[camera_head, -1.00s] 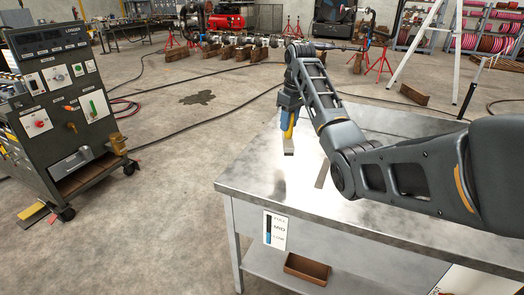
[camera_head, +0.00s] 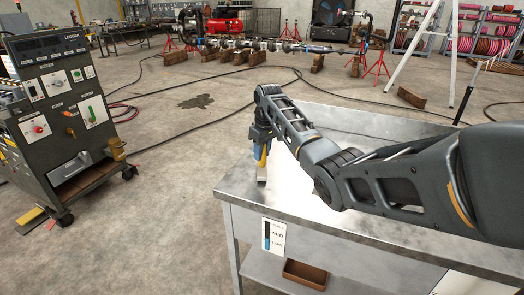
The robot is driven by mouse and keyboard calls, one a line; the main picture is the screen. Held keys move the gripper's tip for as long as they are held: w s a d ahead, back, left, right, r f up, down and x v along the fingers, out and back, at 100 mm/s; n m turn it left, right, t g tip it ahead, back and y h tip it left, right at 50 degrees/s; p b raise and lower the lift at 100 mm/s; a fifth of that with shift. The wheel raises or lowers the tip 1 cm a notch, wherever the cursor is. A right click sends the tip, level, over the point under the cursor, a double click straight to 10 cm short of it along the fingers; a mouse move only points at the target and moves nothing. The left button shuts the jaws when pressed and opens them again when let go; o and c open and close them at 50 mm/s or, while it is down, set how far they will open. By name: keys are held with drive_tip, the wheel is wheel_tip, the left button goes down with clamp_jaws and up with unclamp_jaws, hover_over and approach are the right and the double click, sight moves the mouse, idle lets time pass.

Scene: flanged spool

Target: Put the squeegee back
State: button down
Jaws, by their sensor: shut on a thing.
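My gripper (camera_head: 262,150) hangs over the near left part of the metal table (camera_head: 245,190), pointing down. The jaws themselves are small and partly hidden by the wrist.
A card marked FULL, MID, LOW (camera_head: 273,235) is on the table's front. A brown tray (camera_head: 305,274) sits on the lower shelf. A dark control cabinet (camera_head: 65,120) stands left, with open floor between. My arm hides part of the tabletop.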

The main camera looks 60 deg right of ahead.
drive_tip(key=c, duration=0.8)
unclamp_jaws()
drive_tip(key=r, duration=0.4)
drive_tip(key=s+r, duration=0.1)
drive_tip(key=r, duration=0.3)
drive_tip(key=r+b, duration=0.1)
drive_tip(key=r, duration=0.3)
drive_tip(key=shift+s+a, duration=0.2)
